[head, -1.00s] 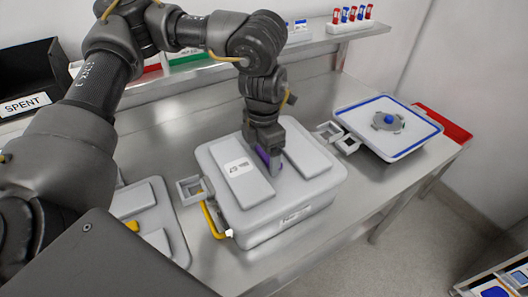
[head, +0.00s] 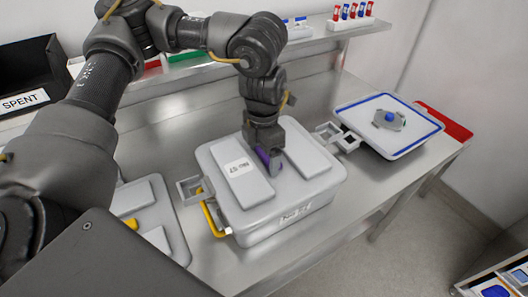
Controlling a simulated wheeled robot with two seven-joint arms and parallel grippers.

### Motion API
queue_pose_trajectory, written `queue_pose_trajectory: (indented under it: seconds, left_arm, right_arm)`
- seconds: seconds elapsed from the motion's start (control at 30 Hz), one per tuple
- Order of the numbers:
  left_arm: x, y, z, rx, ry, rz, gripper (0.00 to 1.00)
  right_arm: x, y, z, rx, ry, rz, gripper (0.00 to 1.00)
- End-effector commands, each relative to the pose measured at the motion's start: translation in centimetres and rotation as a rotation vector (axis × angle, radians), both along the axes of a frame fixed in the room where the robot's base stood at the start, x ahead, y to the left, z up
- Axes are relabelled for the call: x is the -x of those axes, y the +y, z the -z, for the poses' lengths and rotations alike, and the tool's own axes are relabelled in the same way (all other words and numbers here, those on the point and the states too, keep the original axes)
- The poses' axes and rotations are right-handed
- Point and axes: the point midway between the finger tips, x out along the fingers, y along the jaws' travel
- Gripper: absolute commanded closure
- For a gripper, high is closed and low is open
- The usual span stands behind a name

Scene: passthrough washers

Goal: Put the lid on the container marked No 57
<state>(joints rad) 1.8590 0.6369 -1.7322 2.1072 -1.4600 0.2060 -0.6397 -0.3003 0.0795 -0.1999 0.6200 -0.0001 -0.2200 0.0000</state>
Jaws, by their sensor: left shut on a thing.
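A grey container (head: 285,226) stands on the steel bench in the middle of the head view, with a label on its front that seems to read No 57. A grey lid (head: 232,200) with two raised panels and a label reading No 57 lies over the container's top, looking level and lined up with it. Whether it is fully seated is hard to tell. My left gripper (head: 269,165) points down at the lid's middle, shut on a purple part there; its fingers mostly hide the grip. My right gripper is not in view.
Another grey lid (head: 150,205) lies at left. A SPENT bin (head: 25,102) and a shelf are behind.

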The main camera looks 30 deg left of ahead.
Motion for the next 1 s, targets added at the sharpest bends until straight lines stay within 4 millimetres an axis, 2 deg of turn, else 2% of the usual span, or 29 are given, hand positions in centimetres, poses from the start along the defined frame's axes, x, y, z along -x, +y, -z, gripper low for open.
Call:
queue_pose_trajectory:
  seconds: [0.73,0.77,0.87,1.0]
  left_arm:
    - [-0.05,-0.02,0.33,0.001,-0.002,0.0,0.66]
    - [-0.05,-0.02,0.33,0.001,-0.002,0.0,0.15]
    - [-0.04,-0.01,0.34,0.001,-0.002,0.0,0.02]
    - [-0.03,-0.01,0.38,0.001,-0.001,0.0,0.0]
  right_arm:
    - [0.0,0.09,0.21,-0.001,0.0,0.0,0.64]
    - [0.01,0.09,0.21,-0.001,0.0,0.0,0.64]
    - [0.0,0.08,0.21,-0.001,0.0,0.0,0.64]
    - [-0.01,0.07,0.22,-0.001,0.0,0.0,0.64]
